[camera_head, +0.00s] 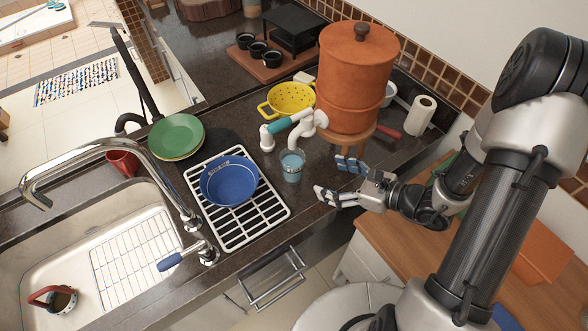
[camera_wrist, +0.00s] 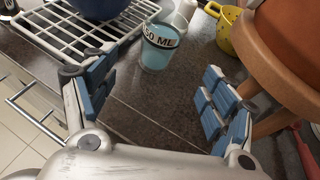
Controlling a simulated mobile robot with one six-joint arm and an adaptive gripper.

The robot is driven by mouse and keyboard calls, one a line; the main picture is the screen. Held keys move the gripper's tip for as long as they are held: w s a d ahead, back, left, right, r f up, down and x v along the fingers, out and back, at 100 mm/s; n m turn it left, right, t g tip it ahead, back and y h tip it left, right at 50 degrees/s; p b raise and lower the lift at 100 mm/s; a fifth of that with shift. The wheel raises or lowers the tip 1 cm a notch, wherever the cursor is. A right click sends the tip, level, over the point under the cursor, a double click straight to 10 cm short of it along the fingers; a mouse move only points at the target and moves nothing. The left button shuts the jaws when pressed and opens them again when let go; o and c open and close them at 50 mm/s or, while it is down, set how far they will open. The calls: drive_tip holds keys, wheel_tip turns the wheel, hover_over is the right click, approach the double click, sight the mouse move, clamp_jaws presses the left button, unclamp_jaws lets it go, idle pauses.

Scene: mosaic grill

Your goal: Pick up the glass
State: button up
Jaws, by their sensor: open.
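The glass (camera_head: 292,165) is a small light-blue see-through cup with a dark band near its rim. It stands upright on the dark counter, right of the white drying rack. In the wrist view the glass (camera_wrist: 158,48) shows lettering on its band and lies beyond the fingertips, between the two fingers' directions. My gripper (camera_head: 340,179) is open and empty, to the right of the glass and apart from it. Its blue-padded fingers are spread wide in the wrist view (camera_wrist: 160,85).
A blue bowl (camera_head: 229,181) sits on the white rack (camera_head: 257,228) left of the glass. A terracotta pot (camera_head: 358,75) on a wooden stool (camera_head: 349,138) stands behind my gripper. A white tap-like piece (camera_head: 302,139) and yellow colander (camera_head: 291,97) are behind the glass.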

sight(302, 170)
drive_tip(key=b+x, duration=0.2)
drive_tip(key=x, duration=0.7)
drive_tip(key=shift+w+a+f, duration=0.15)
drive_tip(key=shift+a+f, duration=0.05)
drive_tip(key=b+x, duration=0.1)
drive_tip(key=x, duration=0.4)
drive_tip(key=shift+f+b, duration=0.2)
drive_tip(key=shift+b, duration=0.1)
drive_tip(key=shift+d, duration=0.1)
drive_tip(key=shift+r, duration=0.1)
drive_tip(key=c, duration=1.4)
drive_tip(key=shift+c, duration=0.2)
drive_tip(key=shift+d+r+p, duration=0.3)
drive_tip(key=shift+d+r, duration=0.1)
drive_tip(key=shift+r, duration=0.05)
drive_tip(key=r+p+v, duration=0.1)
drive_tip(key=p+v, duration=0.2)
drive_tip(key=v, duration=1.2)
drive_tip(key=shift+a+r, duration=0.25)
drive_tip(key=shift+a, duration=0.1)
